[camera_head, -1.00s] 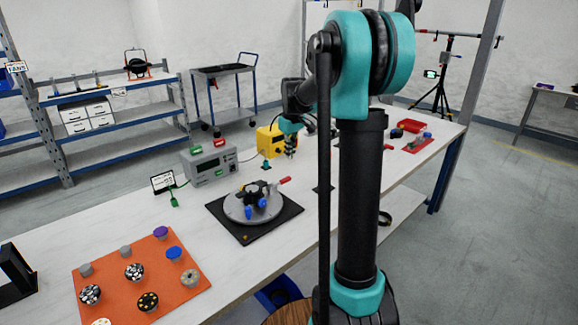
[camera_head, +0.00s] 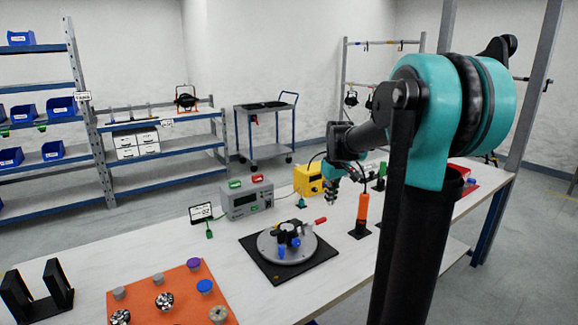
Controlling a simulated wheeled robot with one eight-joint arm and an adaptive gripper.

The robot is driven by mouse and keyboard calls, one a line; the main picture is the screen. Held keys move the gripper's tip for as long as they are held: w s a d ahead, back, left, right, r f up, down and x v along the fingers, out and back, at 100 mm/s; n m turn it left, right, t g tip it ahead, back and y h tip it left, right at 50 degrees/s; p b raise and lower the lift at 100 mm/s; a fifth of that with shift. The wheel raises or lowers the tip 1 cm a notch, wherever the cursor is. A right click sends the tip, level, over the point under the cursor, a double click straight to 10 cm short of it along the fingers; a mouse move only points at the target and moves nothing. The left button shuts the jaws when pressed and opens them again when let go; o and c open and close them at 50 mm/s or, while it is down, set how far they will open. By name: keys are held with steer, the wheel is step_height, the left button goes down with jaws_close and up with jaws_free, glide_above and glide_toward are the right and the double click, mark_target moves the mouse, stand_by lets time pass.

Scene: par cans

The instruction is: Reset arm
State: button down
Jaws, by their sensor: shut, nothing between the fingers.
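My arm stands at the right of the head view and reaches left over the white workbench (camera_head: 100,262). My gripper (camera_head: 331,200) hangs fingers down above the bench, small in the picture. It looks shut and holds nothing. It is behind and right of the round grey turntable (camera_head: 268,246) on a black mat, and in front of the yellow box (camera_head: 309,178). It appears clear of the bench.
A grey meter box (camera_head: 246,200) and an orange cylinder on a black base (camera_head: 362,212) flank my gripper. An orange mat (camera_head: 180,285) with several knobs lies front left, beside a black rack (camera_head: 38,293). Shelves and a trolley (camera_head: 265,110) stand behind.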

steer(key=s+f+m, duration=0.1)
steer(key=s+f, duration=0.4)
steer(key=s, duration=0.4)
steer(key=s+f+m+t, duration=0.1)
steer(key=s+f+m, duration=0.1)
steer(key=s+f, duration=0.3)
steer(key=s+a+f+m, duration=0.1)
steer(key=s+f, duration=0.5)
steer(key=s, duration=0.6)
steer(key=shift+s+m+t, duration=0.35)
steer(key=shift+m+t, duration=0.05)
